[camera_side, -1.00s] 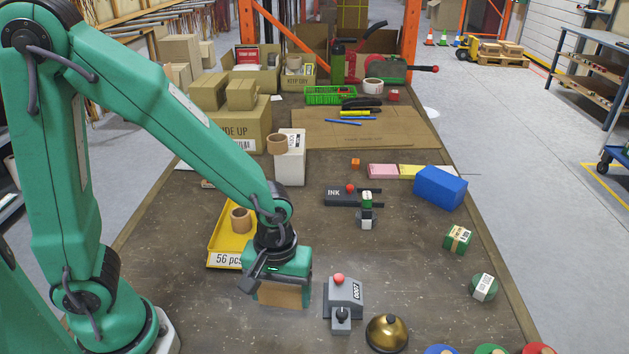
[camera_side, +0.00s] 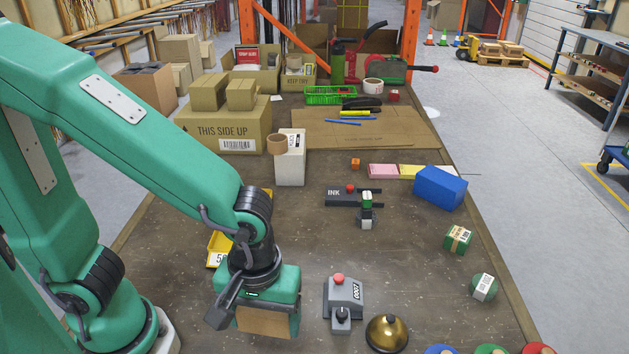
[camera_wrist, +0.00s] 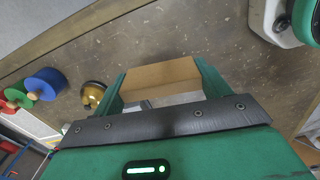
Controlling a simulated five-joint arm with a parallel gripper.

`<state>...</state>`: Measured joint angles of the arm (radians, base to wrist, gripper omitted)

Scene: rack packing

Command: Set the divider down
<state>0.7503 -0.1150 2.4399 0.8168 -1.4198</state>
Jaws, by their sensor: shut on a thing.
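My gripper (camera_side: 265,318) is at the front left of the table in the side view, pointing down. It is shut on the divider (camera_side: 263,322), a flat brown cardboard piece that shows below the gripper body. In the wrist view the divider (camera_wrist: 158,76) spans between the two green fingers of my gripper (camera_wrist: 158,80). I cannot tell whether its lower edge touches the table.
A grey device with a red button (camera_side: 343,300) stands close to the right of my gripper, with a brass bell (camera_side: 387,333) beyond it. A yellow tray (camera_side: 217,248) is partly hidden behind my arm. Bare table (camera_side: 300,225) lies behind the gripper.

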